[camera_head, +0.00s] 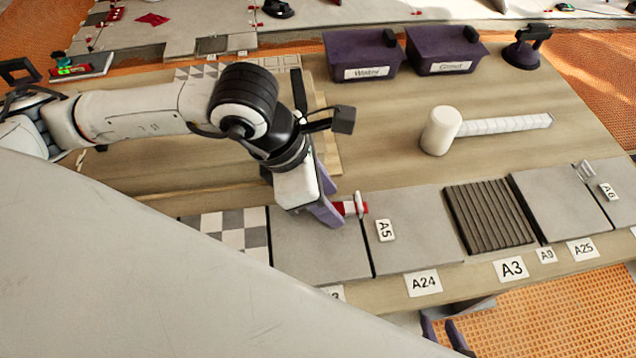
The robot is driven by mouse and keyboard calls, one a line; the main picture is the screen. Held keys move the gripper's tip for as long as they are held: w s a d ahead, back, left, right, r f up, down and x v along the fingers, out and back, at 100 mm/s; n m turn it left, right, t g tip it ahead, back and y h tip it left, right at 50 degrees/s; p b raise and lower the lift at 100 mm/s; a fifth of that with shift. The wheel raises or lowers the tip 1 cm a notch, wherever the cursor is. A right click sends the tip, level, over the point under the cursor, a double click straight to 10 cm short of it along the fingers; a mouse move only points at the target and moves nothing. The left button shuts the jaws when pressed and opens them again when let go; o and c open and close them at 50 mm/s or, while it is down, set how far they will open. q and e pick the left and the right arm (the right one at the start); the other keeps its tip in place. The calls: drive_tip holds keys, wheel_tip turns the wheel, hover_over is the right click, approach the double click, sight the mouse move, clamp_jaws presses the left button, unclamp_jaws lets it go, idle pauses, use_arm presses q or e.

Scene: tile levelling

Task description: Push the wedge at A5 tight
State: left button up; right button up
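The label A5 (386,230) lies on a grey tile. Beside it, a red wedge (348,208) with a white upright clip (362,204) sits at the joint between two grey tiles. My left gripper (335,212) reaches down from the left with its purple fingers at the wedge's left end. They look in contact or very close, and I cannot tell whether they grip it. My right gripper (444,336) shows at the bottom edge, below the table's front edge, with its two purple fingers apart and nothing seen between them.
A white-headed mallet (441,131) lies at the back right. Purple bins marked Water (362,57) and Grout (441,52) stand behind it. A dark ribbed tile (488,218) and a further clip (584,170) are to the right. Bare wood lies behind the tile row.

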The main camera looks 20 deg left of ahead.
use_arm(q)
drive_tip(key=shift+w+d+f, duration=0.15)
drive_tip(key=shift+f, duration=0.35)
clamp_jaws()
